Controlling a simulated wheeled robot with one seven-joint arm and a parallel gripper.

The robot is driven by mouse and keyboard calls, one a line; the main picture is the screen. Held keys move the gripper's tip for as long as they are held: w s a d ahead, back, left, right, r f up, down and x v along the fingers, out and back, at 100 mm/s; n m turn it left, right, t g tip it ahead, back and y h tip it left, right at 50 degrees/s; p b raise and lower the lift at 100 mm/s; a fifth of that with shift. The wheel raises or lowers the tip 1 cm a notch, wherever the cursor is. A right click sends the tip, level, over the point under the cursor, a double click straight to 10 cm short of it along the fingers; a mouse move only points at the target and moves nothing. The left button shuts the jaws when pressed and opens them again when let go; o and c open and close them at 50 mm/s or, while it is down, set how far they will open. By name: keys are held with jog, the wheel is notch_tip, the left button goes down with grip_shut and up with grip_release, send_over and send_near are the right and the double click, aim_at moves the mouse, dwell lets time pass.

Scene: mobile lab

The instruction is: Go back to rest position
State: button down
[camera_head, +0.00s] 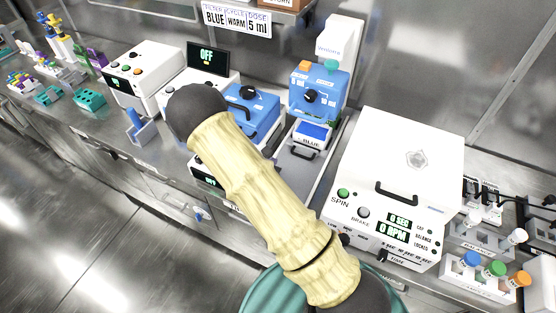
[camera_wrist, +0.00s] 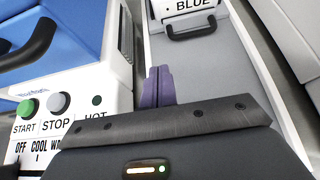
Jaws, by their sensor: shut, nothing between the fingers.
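My gripper (camera_wrist: 159,86) shows in the wrist view with its two purple fingers together and nothing between them. It is over a grey tray-like surface (camera_wrist: 210,70) in front of a unit labelled BLUE. In the head view my arm crosses the middle of the picture and the gripper itself is hidden.
A blue-lidded machine (camera_head: 262,108) stands behind my arm; its START and STOP buttons (camera_wrist: 58,102) are left of the gripper. A blue dispenser (camera_head: 318,92) stands behind. A white centrifuge (camera_head: 400,160) is at right, capped tubes (camera_head: 495,268) beyond it. Open floor (camera_head: 90,250) lies at left.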

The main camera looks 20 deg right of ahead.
jog(key=shift+s+a+r, duration=0.1)
jog(key=shift+a+r, duration=0.05)
dwell(0.4)
jog(key=s+d+r+m+g, duration=0.7)
jog(key=s+r+m+g, duration=0.15)
jog(key=s+m, duration=0.5)
jog(key=s+a+r+m+t+y, duration=0.1)
jog(key=s+a+r+m+y, duration=0.1)
jog(key=m, duration=0.5)
jog(key=s+a+r+m+t+y, duration=0.1)
jog(key=s+a+r+m+y, duration=0.2)
jog(key=r+m, duration=0.4)
jog(key=s+r+y, duration=0.1)
jog(key=y, duration=0.1)
jog(key=shift+s+y, duration=0.15)
jog(key=shift+y, duration=0.25)
jog(key=shift+m, duration=0.25)
